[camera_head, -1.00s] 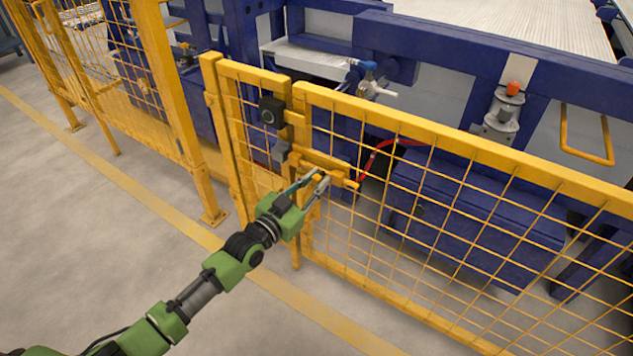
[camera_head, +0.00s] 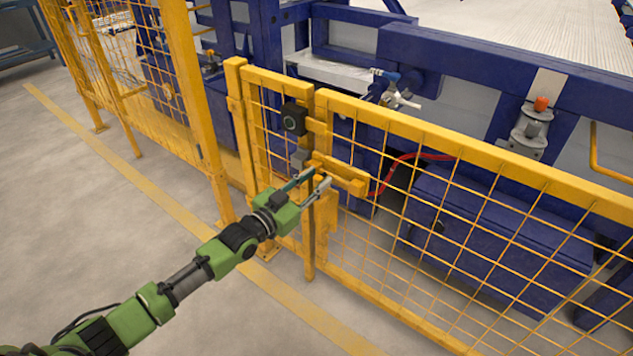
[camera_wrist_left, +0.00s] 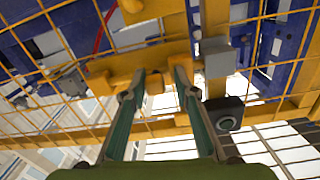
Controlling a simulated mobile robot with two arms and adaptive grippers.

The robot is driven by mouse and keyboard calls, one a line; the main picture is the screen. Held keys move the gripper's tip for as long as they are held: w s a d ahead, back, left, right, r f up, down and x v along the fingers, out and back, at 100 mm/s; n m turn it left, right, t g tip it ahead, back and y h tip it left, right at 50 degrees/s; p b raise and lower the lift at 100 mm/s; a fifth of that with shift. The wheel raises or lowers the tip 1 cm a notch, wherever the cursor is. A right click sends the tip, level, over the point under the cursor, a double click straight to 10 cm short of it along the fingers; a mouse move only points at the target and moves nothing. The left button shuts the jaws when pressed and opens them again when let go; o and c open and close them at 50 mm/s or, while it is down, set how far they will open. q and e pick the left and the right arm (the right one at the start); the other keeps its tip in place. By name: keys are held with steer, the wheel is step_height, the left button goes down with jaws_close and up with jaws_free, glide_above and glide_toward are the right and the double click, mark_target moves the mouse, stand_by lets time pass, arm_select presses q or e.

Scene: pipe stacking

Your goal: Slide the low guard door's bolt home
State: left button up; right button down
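The low guard door (camera_head: 460,165) is a yellow mesh panel standing beside a yellow post. Its bolt hardware is a yellow horizontal bar (camera_head: 347,176) near the door's left edge, with a grey block (camera_head: 300,159) at its left; both also show in the left wrist view, the bar (camera_wrist_left: 110,80) and the block (camera_wrist_left: 216,57). My left gripper (camera_head: 317,177) is at the bar. In the left wrist view its fingers (camera_wrist_left: 158,76) are apart, with a small orange-brown knob (camera_wrist_left: 155,83) between the tips. Contact with the knob is unclear. My right gripper is out of view.
A black box with a round face (camera_head: 293,118) sits above the bolt, close to the gripper. Blue machinery (camera_head: 480,235) and a red hose (camera_head: 410,158) lie behind the mesh. The grey floor (camera_head: 90,230) in front is clear.

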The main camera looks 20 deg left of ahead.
arm_select(q)
steer(key=shift+s+f, duration=0.1)
steer(key=shift+s, duration=0.1)
steer(key=v, duration=1.1)
steer(key=shift+s+a, duration=0.15)
steer(key=shift+s, duration=0.1)
